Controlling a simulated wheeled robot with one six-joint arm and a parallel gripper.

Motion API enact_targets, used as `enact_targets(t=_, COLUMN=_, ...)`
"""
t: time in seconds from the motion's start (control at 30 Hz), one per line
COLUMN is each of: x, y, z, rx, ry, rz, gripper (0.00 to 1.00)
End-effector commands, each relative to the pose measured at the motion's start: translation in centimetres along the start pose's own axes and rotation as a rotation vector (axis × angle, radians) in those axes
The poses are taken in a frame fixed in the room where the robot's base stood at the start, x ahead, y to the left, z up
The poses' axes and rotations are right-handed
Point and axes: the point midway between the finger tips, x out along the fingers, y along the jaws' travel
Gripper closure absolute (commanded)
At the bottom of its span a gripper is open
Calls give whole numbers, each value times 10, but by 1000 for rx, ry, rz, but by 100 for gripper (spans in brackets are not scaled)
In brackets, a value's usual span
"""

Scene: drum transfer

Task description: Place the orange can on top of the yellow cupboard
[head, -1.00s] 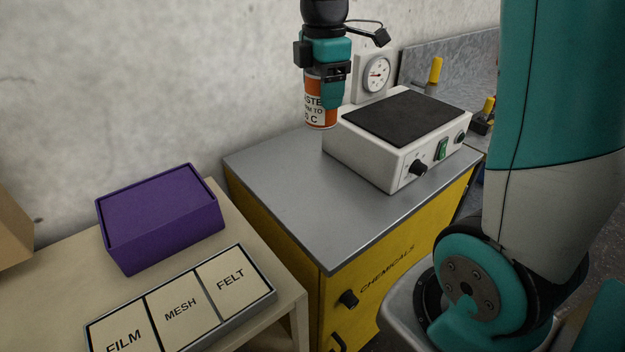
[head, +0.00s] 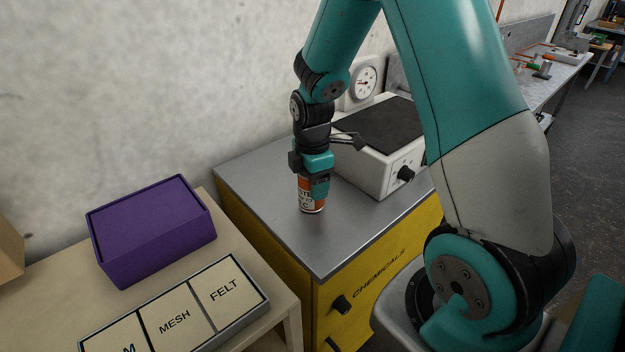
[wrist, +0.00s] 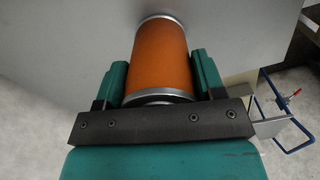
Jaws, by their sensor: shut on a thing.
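The orange can (head: 311,201) is upright between the fingers of my gripper (head: 316,186), over the grey top (head: 270,205) of the yellow cupboard (head: 375,264). Its lower end appears at or very close to the top; I cannot tell whether it touches. The wrist view also shows the can (wrist: 162,58), with the teal fingers of my gripper (wrist: 160,82) shut on its two sides. Part of its label shows in the head view, and its upper part is hidden by the gripper.
A white device with a black plate (head: 385,130) stands on the cupboard top, right of the can. A round dial gauge (head: 365,82) is behind it. A purple box (head: 150,230) and a labelled tray (head: 262,290) sit on the side table. The cupboard top is clear left of the can.

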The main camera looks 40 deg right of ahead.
Motion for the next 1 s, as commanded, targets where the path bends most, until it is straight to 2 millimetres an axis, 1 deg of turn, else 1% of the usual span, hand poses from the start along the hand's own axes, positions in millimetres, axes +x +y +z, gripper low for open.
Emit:
enact_targets(t=0.37, x=5, y=0, z=0, rx=0, ry=0, rz=2, gripper=72)
enact_targets(t=0.4, x=5, y=0, z=0, rx=0, ry=0, rz=2, gripper=33)
enact_targets(t=0.5, x=4, y=0, z=0, rx=0, ry=0, rz=2, gripper=12)
enact_targets(t=0.77, x=3, y=0, z=0, rx=0, ry=0, rz=2, gripper=12)
enact_targets(t=0.87, x=-3, y=1, z=0, rx=0, ry=0, rz=3, gripper=12)
enact_targets(t=0.97, x=-17, y=2, z=0, rx=0, ry=0, rz=7, gripper=12)
enact_targets(t=1.0, x=-25, y=2, z=0, rx=0, ry=1, rz=8, gripper=12)
